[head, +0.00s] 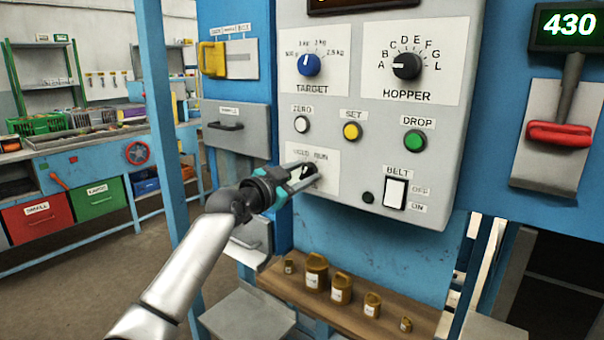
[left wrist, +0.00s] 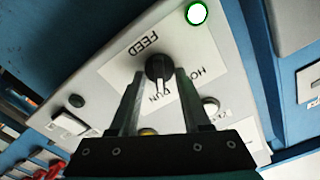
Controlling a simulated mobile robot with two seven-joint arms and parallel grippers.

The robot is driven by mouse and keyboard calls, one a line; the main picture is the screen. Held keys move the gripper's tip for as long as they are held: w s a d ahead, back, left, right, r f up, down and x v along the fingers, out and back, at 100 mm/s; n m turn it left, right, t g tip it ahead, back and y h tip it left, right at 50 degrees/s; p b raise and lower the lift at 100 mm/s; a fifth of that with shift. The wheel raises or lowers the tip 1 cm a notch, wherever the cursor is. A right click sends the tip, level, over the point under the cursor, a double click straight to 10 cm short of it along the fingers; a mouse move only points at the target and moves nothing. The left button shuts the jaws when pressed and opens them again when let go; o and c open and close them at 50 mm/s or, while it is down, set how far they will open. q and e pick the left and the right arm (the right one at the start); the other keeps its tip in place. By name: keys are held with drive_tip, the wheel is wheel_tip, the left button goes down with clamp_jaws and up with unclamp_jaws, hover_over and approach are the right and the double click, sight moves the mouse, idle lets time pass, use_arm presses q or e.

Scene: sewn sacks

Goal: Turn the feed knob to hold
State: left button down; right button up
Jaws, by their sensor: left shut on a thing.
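The feed knob (head: 308,171) is a small black knob on a white plate (head: 326,184) with hold and run labels, low on the grey control panel. In the left wrist view the knob (left wrist: 159,67) sits between the two fingers of my left gripper (left wrist: 160,77), which is shut on it. Its white pointer is turned toward the run label; the hold label is to the right in that view. In the head view my left gripper (head: 303,176) reaches the knob from the lower left and partly hides it. My right gripper is not in view.
Above the plate are the zero (head: 302,124), set (head: 352,131) and drop (head: 415,140) buttons. The belt switch (head: 395,193) is to the right. Several brown weights stand on a wooden shelf (head: 390,312) below the panel. A blue post (head: 160,120) stands left of my arm.

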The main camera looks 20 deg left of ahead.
use_arm(q)
drive_tip(key=shift+n, duration=0.3)
drive_tip(key=n+p, duration=0.2)
drive_tip(key=n, duration=0.2)
drive_tip(key=shift+a+r+n, duration=0.1)
drive_tip(key=shift+n, duration=0.3)
drive_tip(key=n+p, duration=0.1)
drive_tip(key=n, duration=0.2)
drive_tip(key=shift+a+p, duration=0.1)
drive_tip(key=shift+p, duration=0.3)
drive_tip(key=shift+n+p, duration=0.45)
drive_tip(key=shift+n, duration=1.25)
drive_tip(key=shift+c, duration=1.8)
unclamp_jaws()
drive_tip(key=shift+a, duration=0.1)
